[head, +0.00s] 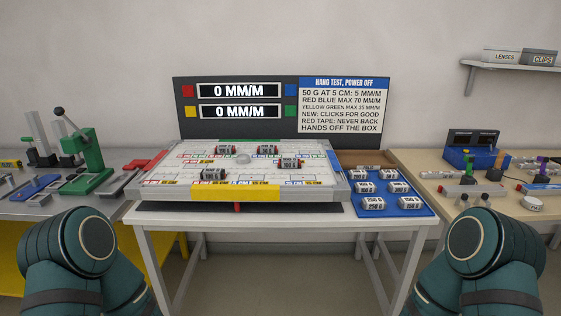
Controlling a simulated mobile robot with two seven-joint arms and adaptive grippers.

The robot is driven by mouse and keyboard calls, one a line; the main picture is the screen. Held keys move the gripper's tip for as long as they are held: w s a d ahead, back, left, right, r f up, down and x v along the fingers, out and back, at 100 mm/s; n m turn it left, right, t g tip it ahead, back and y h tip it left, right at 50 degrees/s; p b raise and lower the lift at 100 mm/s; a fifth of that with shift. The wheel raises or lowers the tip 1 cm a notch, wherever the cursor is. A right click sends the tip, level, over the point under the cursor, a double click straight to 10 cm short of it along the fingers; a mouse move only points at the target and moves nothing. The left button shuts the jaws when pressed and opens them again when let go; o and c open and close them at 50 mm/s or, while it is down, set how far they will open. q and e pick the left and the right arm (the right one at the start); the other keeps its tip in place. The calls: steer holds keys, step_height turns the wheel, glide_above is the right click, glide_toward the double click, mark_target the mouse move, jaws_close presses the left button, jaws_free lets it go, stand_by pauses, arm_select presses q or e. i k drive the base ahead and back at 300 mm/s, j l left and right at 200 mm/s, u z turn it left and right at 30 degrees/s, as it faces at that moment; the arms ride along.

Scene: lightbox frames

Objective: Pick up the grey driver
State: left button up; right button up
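I cannot pick out a grey driver for certain. On the right bench (440,203) several small tools stand or lie, some with green, purple and orange tops, too small to tell apart. Teal links of my two arms show at the lower left and lower right corners. Neither gripper is in the picture.
The middle table holds a framed white board (240,193) with several small labelled cylinders, and a blue mat (390,211) with several weights. A display panel (281,104) stands behind. A green press (88,158) stands on the left bench. A wall shelf (512,66) hangs at right.

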mark_target(283, 162)
steer(key=u, duration=0.6)
steer(key=i+l+u, duration=0.1)
steer(key=l+u, duration=0.65)
steer(key=l, duration=0.2)
steer(key=l+u, duration=0.25)
steer(key=l, duration=0.75)
